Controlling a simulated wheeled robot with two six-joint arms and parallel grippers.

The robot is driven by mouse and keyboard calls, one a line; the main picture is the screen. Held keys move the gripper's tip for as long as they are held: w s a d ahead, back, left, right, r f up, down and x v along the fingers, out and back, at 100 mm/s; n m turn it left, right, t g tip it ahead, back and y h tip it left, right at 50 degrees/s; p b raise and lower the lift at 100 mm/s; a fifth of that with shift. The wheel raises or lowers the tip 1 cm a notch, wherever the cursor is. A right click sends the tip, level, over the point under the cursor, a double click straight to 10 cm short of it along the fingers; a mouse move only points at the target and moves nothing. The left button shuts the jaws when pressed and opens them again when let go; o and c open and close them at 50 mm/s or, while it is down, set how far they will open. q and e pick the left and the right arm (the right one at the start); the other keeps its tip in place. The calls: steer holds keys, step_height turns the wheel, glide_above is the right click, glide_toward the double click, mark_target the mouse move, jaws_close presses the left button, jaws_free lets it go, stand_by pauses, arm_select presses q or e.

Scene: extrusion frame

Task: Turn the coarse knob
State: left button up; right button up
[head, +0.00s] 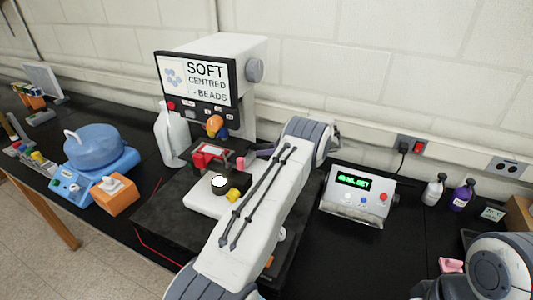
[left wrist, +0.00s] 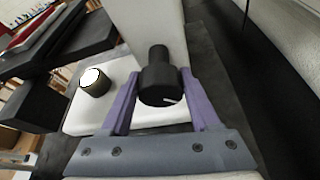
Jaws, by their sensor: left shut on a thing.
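The microscope (head: 230,60) stands on the bench with a screen reading "SOFT CENTRED BEADS". In the left wrist view, the coarse knob (left wrist: 157,88) is a black cylinder with a white mark on its face, on the side of the white column (left wrist: 150,28). My left gripper (left wrist: 159,72) has its two purple fingers on either side of the knob and is shut on it. In the head view my left arm hides the knob; only a bit of a purple finger (head: 264,150) shows. My right gripper is out of view.
A black lamp with a lit top (head: 219,183) sits on the microscope base, under the stage. A display box (head: 358,192) with green digits stands to the right. A blue centrifuge (head: 95,150), an orange box (head: 112,197) and a white bottle (head: 171,135) stand to the left.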

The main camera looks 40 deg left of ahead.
arm_select(q)
steer(key=o, duration=1.3)
steer(key=shift+o, duration=0.2)
steer(key=shift+d, duration=0.1)
steer(key=shift+w+d+r+b, duration=0.1)
steer(key=shift+w+d+b, duration=0.1)
steer(key=shift+d+b, duration=0.1)
steer(key=b+v, duration=0.4)
steer(key=v, duration=0.5)
steer(key=shift+d+r, duration=0.2)
steer(key=shift+d, duration=0.1)
